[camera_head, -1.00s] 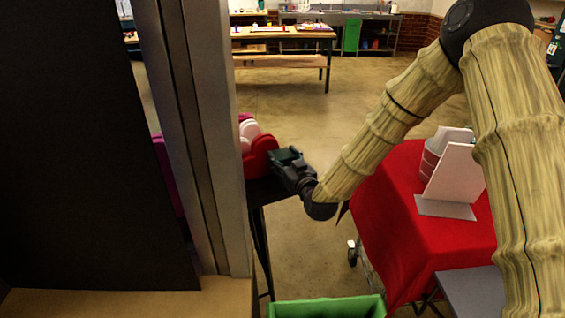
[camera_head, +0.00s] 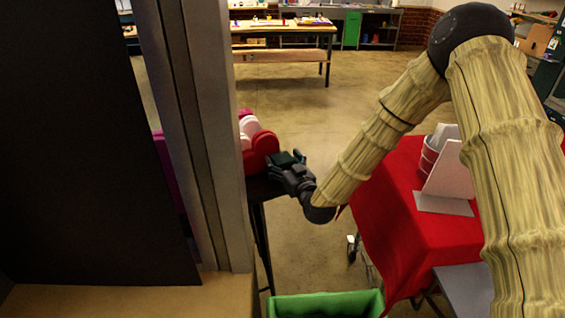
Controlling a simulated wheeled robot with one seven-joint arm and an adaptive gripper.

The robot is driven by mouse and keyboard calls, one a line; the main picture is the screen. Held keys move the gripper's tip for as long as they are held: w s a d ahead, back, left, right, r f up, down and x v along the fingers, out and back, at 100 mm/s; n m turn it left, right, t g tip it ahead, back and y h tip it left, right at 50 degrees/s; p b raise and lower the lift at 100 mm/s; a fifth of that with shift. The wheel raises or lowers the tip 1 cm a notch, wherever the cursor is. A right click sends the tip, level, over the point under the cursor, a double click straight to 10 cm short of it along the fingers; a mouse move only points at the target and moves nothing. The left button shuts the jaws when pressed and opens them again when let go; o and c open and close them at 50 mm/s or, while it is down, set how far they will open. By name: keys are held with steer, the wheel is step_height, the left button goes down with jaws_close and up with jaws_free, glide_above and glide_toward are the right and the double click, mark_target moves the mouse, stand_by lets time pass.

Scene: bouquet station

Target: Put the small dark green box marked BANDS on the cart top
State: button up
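My gripper (camera_head: 287,165) is at the left end of my arm, over the edge of a dark stand beside red and pink rolls. A small dark green patch (camera_head: 284,158) shows at its fingers. It may be the BANDS box, but no marking can be read. One dark finger stands up to the right of this patch. I cannot tell whether the fingers are closed on it. A wheeled cart (camera_head: 395,200) with a red cloth over its top stands to the right, apart from my gripper.
Red and pink rolls (camera_head: 258,143) lie on the dark stand (camera_head: 262,188). A green bin (camera_head: 325,305) is below. A post and dark panel block the left.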

steer(key=shift+r, duration=0.25)
steer(key=b+v, duration=0.3)
steer(key=v, duration=0.9)
steer(key=shift+b, duration=0.4)
steer(key=shift+s+f, duration=0.1)
steer(key=shift+f, duration=0.15)
